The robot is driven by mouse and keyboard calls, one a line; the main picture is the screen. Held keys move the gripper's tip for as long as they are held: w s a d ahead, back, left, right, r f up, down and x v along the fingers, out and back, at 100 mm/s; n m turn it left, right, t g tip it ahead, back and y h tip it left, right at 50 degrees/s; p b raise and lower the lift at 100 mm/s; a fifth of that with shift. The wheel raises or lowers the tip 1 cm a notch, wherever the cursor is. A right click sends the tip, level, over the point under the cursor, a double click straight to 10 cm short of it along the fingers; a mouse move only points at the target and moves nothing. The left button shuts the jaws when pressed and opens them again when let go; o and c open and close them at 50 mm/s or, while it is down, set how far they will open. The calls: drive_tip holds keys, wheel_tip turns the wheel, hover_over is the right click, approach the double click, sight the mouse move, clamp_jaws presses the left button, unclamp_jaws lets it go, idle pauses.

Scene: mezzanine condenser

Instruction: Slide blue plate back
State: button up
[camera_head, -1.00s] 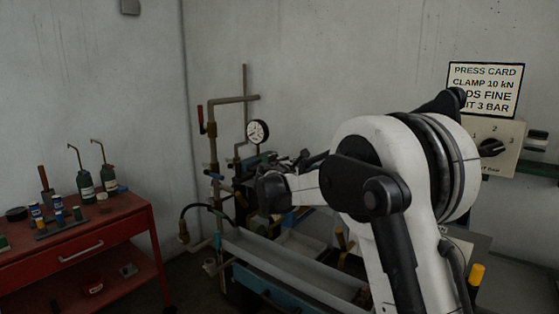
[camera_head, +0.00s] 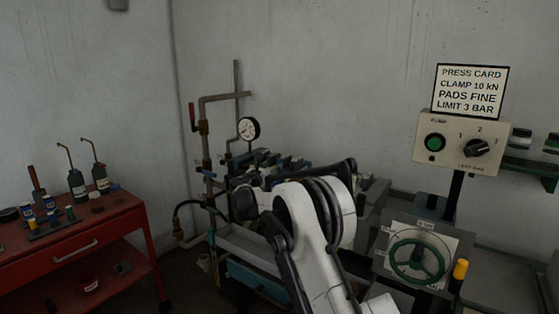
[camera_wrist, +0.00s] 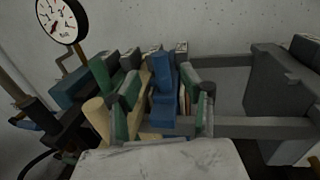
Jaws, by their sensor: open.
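The blue plate (camera_wrist: 163,92) stands upright in the row of plates in the wrist view, near the centre. My gripper (camera_wrist: 160,98) is open, with one green-lined finger on each side of the blue plate and part of a cream plate. I cannot tell whether either finger touches the blue plate. The lower parts of the plates are partly hidden by my gripper. In the head view my arm covers much of the plate stack, and the blue plate cannot be made out clearly.
Green (camera_wrist: 102,72) and other plates stand close beside the blue one. Grey rails (camera_wrist: 260,128) run right to a thick grey block (camera_wrist: 278,90). A pressure gauge (camera_head: 248,129) and pipes stand left. A handwheel (camera_head: 417,260) and switch box (camera_head: 462,142) stand right; a red bench (camera_head: 75,245) is far left.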

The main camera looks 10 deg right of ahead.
sight(279, 161)
drive_tip(key=p+x, duration=0.1)
drive_tip(key=x, duration=0.7)
drive_tip(key=shift+w, duration=0.1)
clamp_jaws()
idle(0.4)
